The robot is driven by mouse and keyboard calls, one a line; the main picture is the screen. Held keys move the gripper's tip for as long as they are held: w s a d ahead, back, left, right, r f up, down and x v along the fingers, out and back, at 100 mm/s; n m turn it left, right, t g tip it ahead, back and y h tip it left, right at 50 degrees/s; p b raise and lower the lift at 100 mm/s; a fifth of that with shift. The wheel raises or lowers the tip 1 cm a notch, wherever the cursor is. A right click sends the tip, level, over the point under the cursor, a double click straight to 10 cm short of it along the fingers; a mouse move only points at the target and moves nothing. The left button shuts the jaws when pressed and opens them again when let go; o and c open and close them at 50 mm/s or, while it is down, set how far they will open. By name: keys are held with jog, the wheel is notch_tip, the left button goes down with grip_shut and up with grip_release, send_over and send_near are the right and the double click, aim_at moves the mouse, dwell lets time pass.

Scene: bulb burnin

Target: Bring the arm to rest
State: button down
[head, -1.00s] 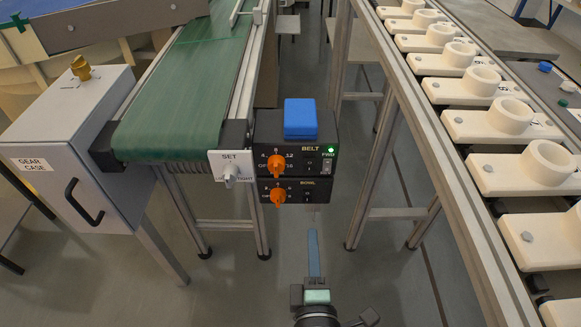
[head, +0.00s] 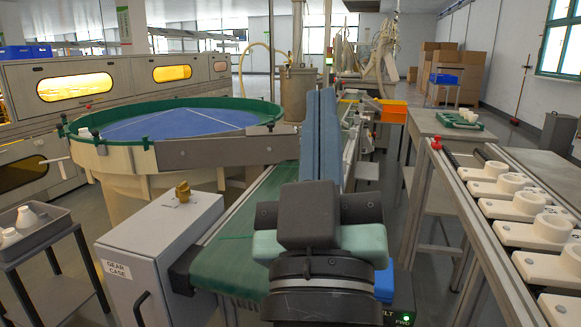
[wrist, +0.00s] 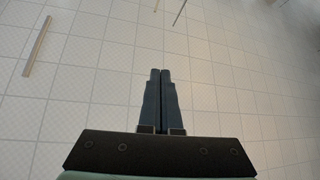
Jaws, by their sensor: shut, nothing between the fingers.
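My gripper (head: 321,98) stands large in the middle of the head view, its long blue-grey fingers pointing up and away from me. The fingers lie side by side and nothing is between them. In the wrist view my gripper (wrist: 160,72) is also shut and empty, in front of pale ceiling-like or floor-like tiles; I cannot tell which. My arm hides part of the green conveyor belt (head: 240,240) and most of the belt control box (head: 402,305), whose green light shows at the lower edge.
A grey gear case (head: 160,250) stands at lower left, with a round blue-floored bowl (head: 170,124) behind it. A rail with white socket blocks (head: 535,232) runs along the right. A grey side table (head: 26,235) holds a tray with white items. Open floor lies beyond at right.

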jog(key=s+a+r+m+t+y+p, duration=0.25)
jog(key=s+r, duration=0.35)
jog(key=r, duration=0.5)
notch_tip(320, 180, up, 35)
jog(key=p, duration=3.5)
jog(key=shift+r+h+p, duration=0.15)
jog(key=shift+h+p, duration=0.2)
jog(key=shift+w+a+g, duration=0.1)
jog(key=shift+g, duration=0.15)
